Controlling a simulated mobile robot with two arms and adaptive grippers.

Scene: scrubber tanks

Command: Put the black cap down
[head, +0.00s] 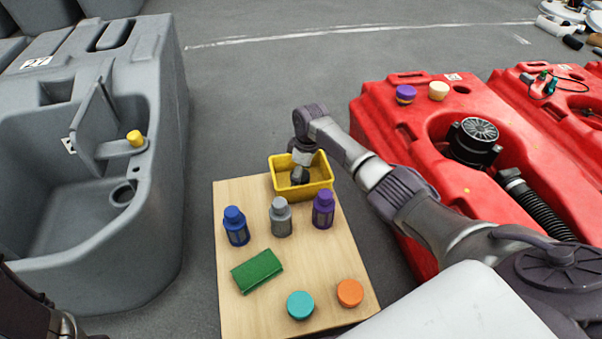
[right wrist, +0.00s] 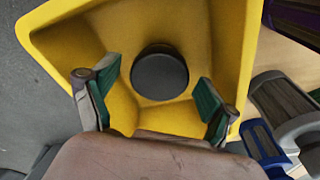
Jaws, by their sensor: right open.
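The black cap (right wrist: 159,72) is a round dark disc inside the yellow bin (right wrist: 222,30), seen from above in the right wrist view. My right gripper (right wrist: 157,88) is open, with a green-padded finger on either side of the cap and a visible gap at both sides. In the head view my right gripper (head: 300,176) reaches down into the yellow bin (head: 319,190) at the far end of the wooden table. There I cannot tell the cap from the dark gripper. Part of my left arm shows at the lower left; its gripper is out of view.
On the wooden table (head: 240,312) stand a blue bottle (head: 236,228), a grey bottle (head: 281,218) and a purple bottle (head: 323,209). A green sponge (head: 257,271), teal cap (head: 300,305) and orange cap (head: 350,293) lie nearer. Grey tank (head: 150,220) left, red tank (head: 385,110) right.

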